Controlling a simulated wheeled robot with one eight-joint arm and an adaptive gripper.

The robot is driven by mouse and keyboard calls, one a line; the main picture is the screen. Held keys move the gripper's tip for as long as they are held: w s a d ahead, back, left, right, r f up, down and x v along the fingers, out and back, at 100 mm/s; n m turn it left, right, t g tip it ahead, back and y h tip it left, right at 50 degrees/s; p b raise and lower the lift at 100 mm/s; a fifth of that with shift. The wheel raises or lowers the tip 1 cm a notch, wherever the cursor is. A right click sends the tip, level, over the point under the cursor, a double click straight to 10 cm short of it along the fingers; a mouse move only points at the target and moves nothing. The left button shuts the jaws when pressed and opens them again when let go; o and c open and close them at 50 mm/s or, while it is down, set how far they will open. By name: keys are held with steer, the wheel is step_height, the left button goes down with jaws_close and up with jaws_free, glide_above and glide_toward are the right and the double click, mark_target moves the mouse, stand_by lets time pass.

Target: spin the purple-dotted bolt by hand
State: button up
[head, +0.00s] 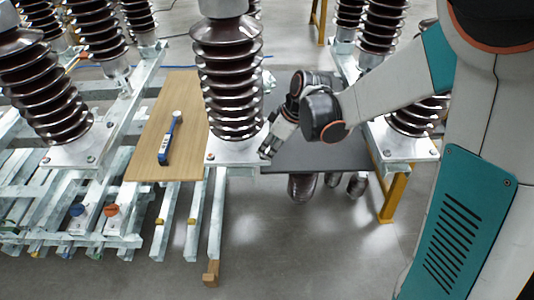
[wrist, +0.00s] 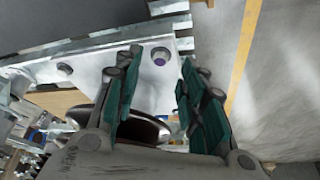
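The purple-dotted bolt (wrist: 159,59) sits in the pale metal base plate (wrist: 110,64) in the wrist view, with a purple spot in its round head. My gripper (wrist: 161,62) is open, with one finger to each side of the bolt in that view. I cannot tell how far the fingertips are above the plate. In the head view my gripper (head: 268,148) is beside the right edge of the middle insulator's base plate (head: 225,157). The purple dot is not visible there.
The brown ribbed insulator (head: 228,85) rises just left of my gripper. A second bolt (wrist: 65,68) sits in the same plate. A wooden board (head: 185,110) holds a blue-handled tool (head: 167,143). A dark board (head: 325,150) lies right of the plate.

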mark_target(267, 150)
steer(key=shift+b+x, duration=0.4)
steer(key=shift+x, duration=1.15)
jaws_close()
steer(key=shift+s, duration=0.1)
steer(key=shift+s+a+m+t+h, duration=0.1)
steer(key=shift+m+t+h, duration=0.3)
steer(key=shift+m, duration=1)
steer(key=shift+s+a+m+t+h, duration=0.1)
steer(key=shift+m+t+h, duration=0.25)
steer(key=shift+m, duration=1.05)
jaws_free()
